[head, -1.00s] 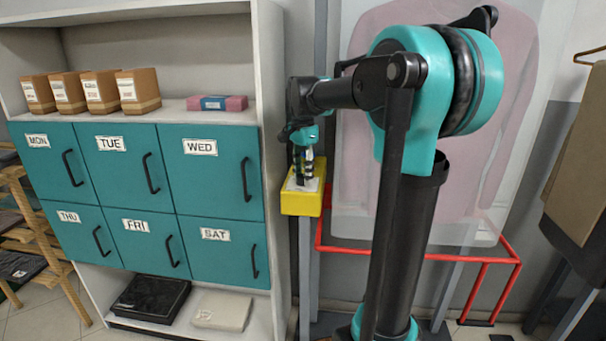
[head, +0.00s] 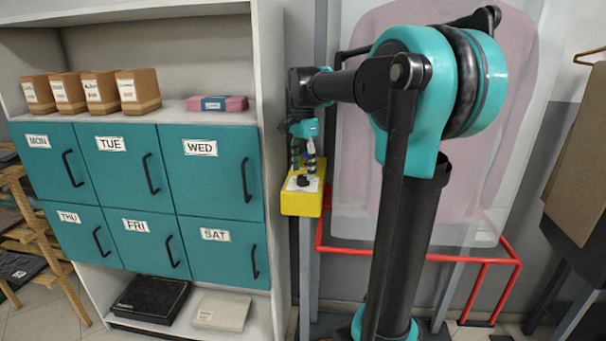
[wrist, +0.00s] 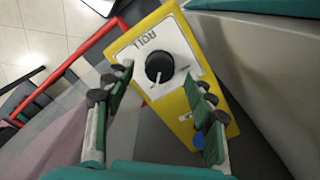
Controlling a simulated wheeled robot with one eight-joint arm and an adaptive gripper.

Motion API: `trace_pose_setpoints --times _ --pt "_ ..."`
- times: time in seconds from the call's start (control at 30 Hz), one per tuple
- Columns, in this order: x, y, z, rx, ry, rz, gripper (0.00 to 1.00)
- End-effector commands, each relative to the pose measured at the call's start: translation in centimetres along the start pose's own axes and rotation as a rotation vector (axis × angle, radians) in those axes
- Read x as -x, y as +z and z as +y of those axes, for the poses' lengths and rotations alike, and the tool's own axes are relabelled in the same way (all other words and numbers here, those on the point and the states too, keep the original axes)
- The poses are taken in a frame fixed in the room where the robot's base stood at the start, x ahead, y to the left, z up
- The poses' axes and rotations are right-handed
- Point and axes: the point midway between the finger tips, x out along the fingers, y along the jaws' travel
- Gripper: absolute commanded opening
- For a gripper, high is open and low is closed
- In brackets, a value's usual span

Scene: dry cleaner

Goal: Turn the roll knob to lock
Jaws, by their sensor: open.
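The roll knob (wrist: 160,67) is round and black, on a white plate marked ROLL, which appears upside down in the wrist view. Its white pointer line points toward the lower part of that view. The plate is on a yellow control box (wrist: 196,110). In the head view the knob (head: 303,182) shows on top of the yellow box (head: 300,204). My gripper (wrist: 160,90) is open, its fingers apart on either side of the knob in the picture. In the head view my gripper (head: 303,166) is just above the knob, apart from it. Small markings around the knob are unreadable.
A shelf unit with teal day-labelled doors (head: 215,165) stands close left of the box. A red rail frame (head: 420,255) and a translucent panel with a pink garment are at its right. A brown garment (head: 575,170) hangs at far right.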

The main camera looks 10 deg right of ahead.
Motion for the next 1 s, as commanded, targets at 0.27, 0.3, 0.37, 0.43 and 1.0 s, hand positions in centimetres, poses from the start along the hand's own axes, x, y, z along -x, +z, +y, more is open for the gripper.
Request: trace_pose_setpoints --times 0.27,0.3,0.37,0.43,1.0 --pt "5.8 0.0 0.0 0.0 0.0 0.0 0.55" --pt "6.5 0.0 0.1 0.0 0.0 0.0 0.55" --pt "7.4 0.0 0.0 0.0 0.0 0.0 0.55" --pt "8.3 0.0 0.0 0.0 0.0 0.0 0.55" --pt "9.7 0.0 0.1 0.0 0.0 0.0 0.55"
